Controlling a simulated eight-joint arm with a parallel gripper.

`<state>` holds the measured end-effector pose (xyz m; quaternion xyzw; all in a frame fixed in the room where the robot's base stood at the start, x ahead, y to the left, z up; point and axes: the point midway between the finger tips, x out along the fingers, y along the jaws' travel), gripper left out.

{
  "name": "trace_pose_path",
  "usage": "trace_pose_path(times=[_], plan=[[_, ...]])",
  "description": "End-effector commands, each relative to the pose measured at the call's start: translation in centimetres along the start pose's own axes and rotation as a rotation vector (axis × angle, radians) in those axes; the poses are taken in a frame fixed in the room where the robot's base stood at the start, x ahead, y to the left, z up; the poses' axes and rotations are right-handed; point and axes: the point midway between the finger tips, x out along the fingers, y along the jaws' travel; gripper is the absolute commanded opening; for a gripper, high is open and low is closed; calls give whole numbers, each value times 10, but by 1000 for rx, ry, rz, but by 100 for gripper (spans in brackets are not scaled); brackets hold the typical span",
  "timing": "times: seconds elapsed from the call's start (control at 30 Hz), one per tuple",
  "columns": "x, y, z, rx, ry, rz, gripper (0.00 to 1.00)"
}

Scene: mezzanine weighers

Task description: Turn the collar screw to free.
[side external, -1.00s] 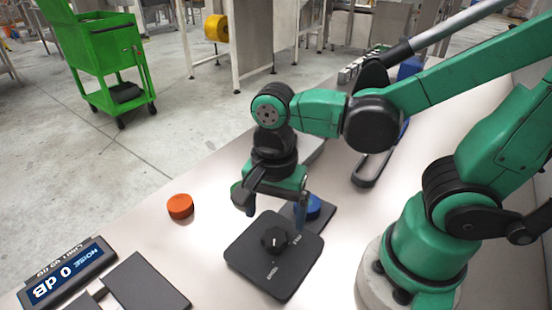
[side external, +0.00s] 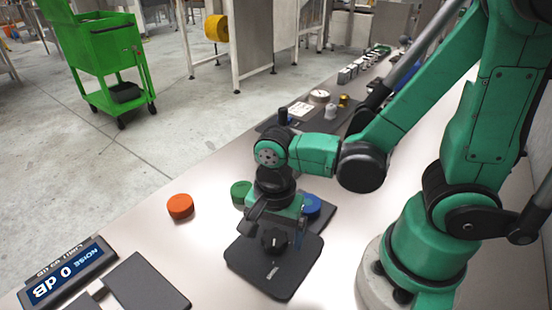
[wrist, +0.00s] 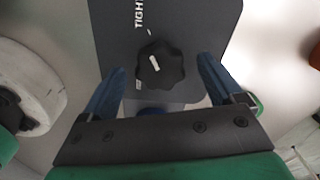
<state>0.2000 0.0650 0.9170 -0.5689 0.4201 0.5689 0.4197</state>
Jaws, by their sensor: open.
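The collar screw (side external: 274,241) is a black lobed knob on a dark plate (side external: 285,283). In the wrist view the knob (wrist: 172,82) shows a white pointer line, and the plate (wrist: 215,25) carries a partly cut-off label reading "TIGH…". My gripper (side external: 277,228) is open, pointing down over the plate. In the wrist view its two blue fingers (wrist: 161,68) stand on either side of the knob, with a gap showing on each side. How far the fingertips reach down beside the knob is hard to tell.
An orange disc (side external: 180,206), a green disc (side external: 240,191) and a blue disc (side external: 312,206) lie nearby. A noise display (side external: 66,272) reading 0 dB and dark plates (side external: 148,284) are at the lower left. Small parts (side external: 319,98) stand farther back. The bench's left is mostly clear.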

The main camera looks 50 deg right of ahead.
Motion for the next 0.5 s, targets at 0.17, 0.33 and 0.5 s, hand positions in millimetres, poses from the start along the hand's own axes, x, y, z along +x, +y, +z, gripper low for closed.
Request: trace_pose_path(times=[0.17,0.33,0.5], plan=[[0,0,0,0,0,0,47],[0,0,0,0,0,0,2],[0,0,0,-9,0,1,2]])
